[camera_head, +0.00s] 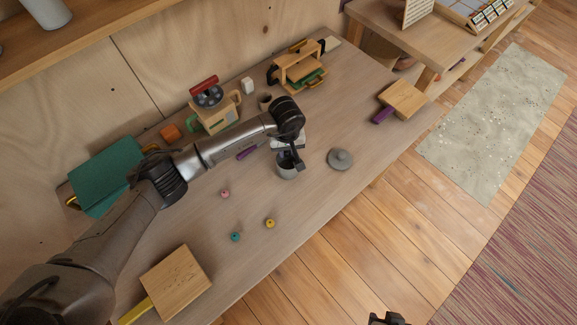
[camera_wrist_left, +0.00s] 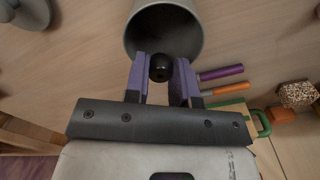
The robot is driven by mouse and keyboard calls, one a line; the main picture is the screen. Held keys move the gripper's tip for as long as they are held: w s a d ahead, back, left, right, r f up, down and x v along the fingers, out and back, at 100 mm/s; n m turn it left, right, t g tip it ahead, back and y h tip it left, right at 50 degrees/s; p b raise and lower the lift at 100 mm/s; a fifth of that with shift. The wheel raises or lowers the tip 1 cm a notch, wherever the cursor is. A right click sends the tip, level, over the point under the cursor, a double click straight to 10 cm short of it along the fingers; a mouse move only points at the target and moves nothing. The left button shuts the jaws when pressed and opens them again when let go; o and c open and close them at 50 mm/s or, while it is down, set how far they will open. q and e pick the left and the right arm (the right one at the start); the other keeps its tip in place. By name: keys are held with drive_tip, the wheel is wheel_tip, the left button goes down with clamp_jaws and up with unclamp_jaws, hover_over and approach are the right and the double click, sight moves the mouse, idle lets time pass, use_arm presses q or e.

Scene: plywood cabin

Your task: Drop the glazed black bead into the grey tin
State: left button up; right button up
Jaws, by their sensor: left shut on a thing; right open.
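The glazed black bead (camera_wrist_left: 160,68) is held between the purple finger pads of my left gripper (camera_wrist_left: 162,72) in the left wrist view. In that view the bead overlaps the near rim of the open grey tin (camera_wrist_left: 132,36); its height above the tin is hard to tell. In the head view the grey tin (camera_head: 286,173) stands on the table right under my left gripper (camera_head: 290,158), which hides the bead. My right gripper (camera_head: 388,319) shows only in part at the bottom edge, away from the table, open.
A round grey lid (camera_head: 340,160) lies right of the tin. Pink (camera_head: 225,193), yellow (camera_head: 270,223) and teal (camera_head: 235,237) beads lie on the table's near part. A wooden block (camera_head: 176,281) is near the front.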

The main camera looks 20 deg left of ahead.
use_arm(q)
drive_tip(key=o, duration=1)
wheel_tip(320, 180, up, 14)
drive_tip(key=shift+f+p, duration=0.1)
drive_tip(key=shift+p, duration=0.35)
idle(0.4)
